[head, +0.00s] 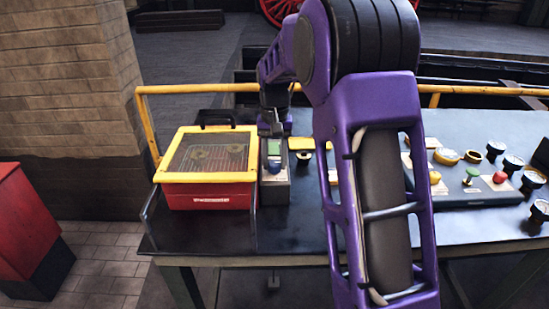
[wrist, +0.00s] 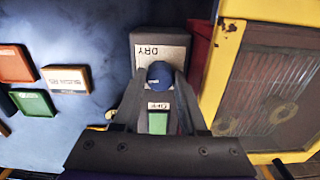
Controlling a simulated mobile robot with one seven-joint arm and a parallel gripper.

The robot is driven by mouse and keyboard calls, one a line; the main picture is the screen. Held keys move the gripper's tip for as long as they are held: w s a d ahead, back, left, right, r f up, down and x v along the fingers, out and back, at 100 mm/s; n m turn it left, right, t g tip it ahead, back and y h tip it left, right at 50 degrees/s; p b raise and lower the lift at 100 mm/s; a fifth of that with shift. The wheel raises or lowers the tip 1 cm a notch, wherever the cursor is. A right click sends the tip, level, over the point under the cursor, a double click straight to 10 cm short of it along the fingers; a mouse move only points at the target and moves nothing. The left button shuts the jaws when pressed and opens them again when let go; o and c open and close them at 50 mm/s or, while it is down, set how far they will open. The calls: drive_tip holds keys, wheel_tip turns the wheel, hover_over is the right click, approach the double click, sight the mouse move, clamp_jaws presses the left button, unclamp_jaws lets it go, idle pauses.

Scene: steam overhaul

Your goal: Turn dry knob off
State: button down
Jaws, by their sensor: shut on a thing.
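The dry knob (wrist: 160,74) is a round blue knob on a small grey control box (wrist: 145,40) with a "DRY" label above it. An "OFF" label and a green rectangle (wrist: 158,123) show below the knob in the wrist view. In the head view the knob (head: 274,167) is on the front of the box (head: 275,190), right of the red and yellow case. My gripper (wrist: 161,80) is shut on the knob, one dark finger on each side. The fingers hide the knob's sides, and I cannot read its pointer position.
A red case (head: 207,197) with a yellow-framed window lid stands close beside the box. To the right, a panel (head: 480,190) holds several coloured buttons and gauges. Coloured plates (wrist: 65,79) lie on the dark table in the wrist view. A yellow rail (head: 200,88) runs behind.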

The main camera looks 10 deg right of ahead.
drive_tip(key=n+p, duration=0.2)
drive_tip(key=n, duration=0.2)
drive_tip(key=shift+r, duration=0.2)
drive_tip(key=n+p, duration=0.2)
drive_tip(key=n, duration=0.2)
drive_tip(key=shift+n, duration=0.4)
drive_tip(key=n+p, duration=0.1)
drive_tip(key=n, duration=0.3)
drive_tip(key=shift+p, duration=0.4)
drive_tip(key=shift+w+f+n+p, duration=0.1)
drive_tip(key=shift+n+p, duration=0.2)
drive_tip(key=shift+n, duration=1.8)
drive_tip(key=c, duration=0.7)
unclamp_jaws()
